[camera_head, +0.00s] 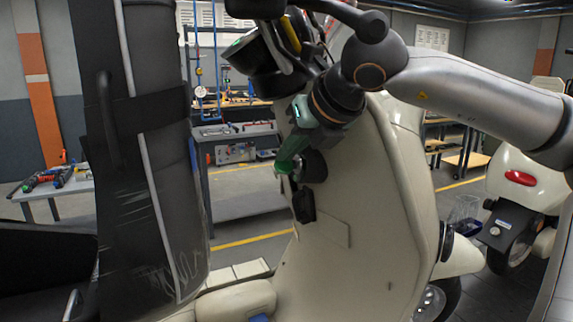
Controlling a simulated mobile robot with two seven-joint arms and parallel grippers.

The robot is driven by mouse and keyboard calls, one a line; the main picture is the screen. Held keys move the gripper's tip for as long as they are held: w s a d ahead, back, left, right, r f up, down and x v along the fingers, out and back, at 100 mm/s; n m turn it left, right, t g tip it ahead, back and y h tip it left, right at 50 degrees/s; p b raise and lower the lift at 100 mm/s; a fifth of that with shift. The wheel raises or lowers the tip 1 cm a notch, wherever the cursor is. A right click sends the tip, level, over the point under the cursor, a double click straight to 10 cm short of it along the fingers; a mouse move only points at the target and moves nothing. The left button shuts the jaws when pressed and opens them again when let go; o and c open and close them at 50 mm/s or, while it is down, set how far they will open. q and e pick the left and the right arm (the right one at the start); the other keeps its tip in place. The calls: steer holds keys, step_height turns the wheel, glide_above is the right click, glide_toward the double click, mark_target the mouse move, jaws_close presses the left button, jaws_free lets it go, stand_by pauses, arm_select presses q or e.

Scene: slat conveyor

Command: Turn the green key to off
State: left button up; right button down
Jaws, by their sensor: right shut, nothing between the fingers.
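The green key (290,158) shows at the front panel of a cream scooter (365,240), beside a dark round lock (314,166). My right gripper (299,137) comes down from the upper right, with its fingers at the key. Its fingers are shut with nothing between them. The fingertips and the key overlap in this view, so I cannot tell whether they touch. The key's exact turn angle is also unclear. My left gripper is not in view.
The scooter's dark handlebar parts (262,60) are close above and left of my right gripper. A tall black padded piece (150,170) fills the left foreground. Workbenches stand behind. Another cream scooter (528,180) is at the right.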

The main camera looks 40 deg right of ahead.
steer(key=shift+a+f+b, duration=0.1)
steer(key=shift+f+b, duration=0.25)
steer(key=shift+f, duration=0.4)
stand_by(0.6)
steer(key=d+r+p+v, duration=0.1)
steer(key=p+v, duration=0.1)
steer(key=v, duration=0.7)
steer(key=shift+w+a, duration=0.3)
steer(key=shift+a, duration=0.05)
stand_by(0.5)
steer(key=shift+f, duration=0.1)
stand_by(0.5)
